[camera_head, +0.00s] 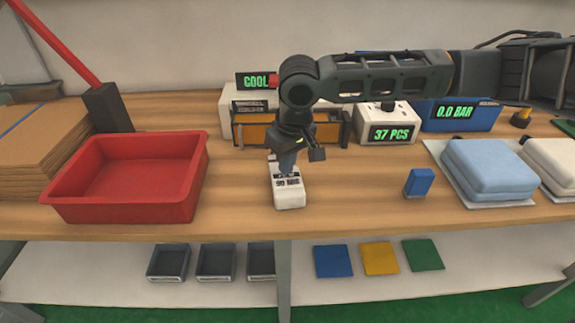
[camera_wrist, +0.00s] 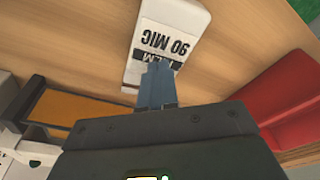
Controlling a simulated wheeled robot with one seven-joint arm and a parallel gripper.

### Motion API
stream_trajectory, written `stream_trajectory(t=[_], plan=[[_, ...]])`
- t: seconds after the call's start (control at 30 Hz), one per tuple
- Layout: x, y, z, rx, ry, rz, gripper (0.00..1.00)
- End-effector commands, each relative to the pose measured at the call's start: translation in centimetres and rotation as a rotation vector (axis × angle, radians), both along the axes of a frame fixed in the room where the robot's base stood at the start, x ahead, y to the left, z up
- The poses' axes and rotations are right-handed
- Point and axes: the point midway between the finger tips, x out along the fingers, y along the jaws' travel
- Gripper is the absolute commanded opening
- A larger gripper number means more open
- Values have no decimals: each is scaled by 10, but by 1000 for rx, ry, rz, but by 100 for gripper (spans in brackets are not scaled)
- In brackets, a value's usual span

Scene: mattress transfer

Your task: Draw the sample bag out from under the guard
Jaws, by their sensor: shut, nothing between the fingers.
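A white, rounded piece (camera_head: 289,198) with a black "90 MIC" label lies on the table in front of the heat-sealer-like unit. It also shows in the wrist view (camera_wrist: 190,20); I cannot tell for sure that it is the sample bag. An orange bar in a dark frame (camera_head: 250,132), perhaps the guard, stands just behind it and shows in the wrist view (camera_wrist: 70,108). My gripper (camera_head: 287,168) points down over the back end of the white piece. Its blue-grey fingers (camera_wrist: 158,78) are together and empty, covering part of the label. Whether they touch it is unclear.
A red tray (camera_head: 130,209) stands at left beside a stack of brown sheets (camera_head: 35,150). A small blue block (camera_head: 419,183) and a light-blue pad (camera_head: 488,168) are at right. A "37 PCS" counter (camera_head: 386,125) stands behind. The table between white piece and blue block is clear.

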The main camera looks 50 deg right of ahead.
Motion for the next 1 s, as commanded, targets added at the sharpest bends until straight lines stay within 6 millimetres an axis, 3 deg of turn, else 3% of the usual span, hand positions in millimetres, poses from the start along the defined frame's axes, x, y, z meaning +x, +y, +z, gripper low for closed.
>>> stream_trajectory(t=[0.3,1.0], plan=[[-3,1,-17,2,4,0,0],[-19,6,-21,6,14,-2,0]])
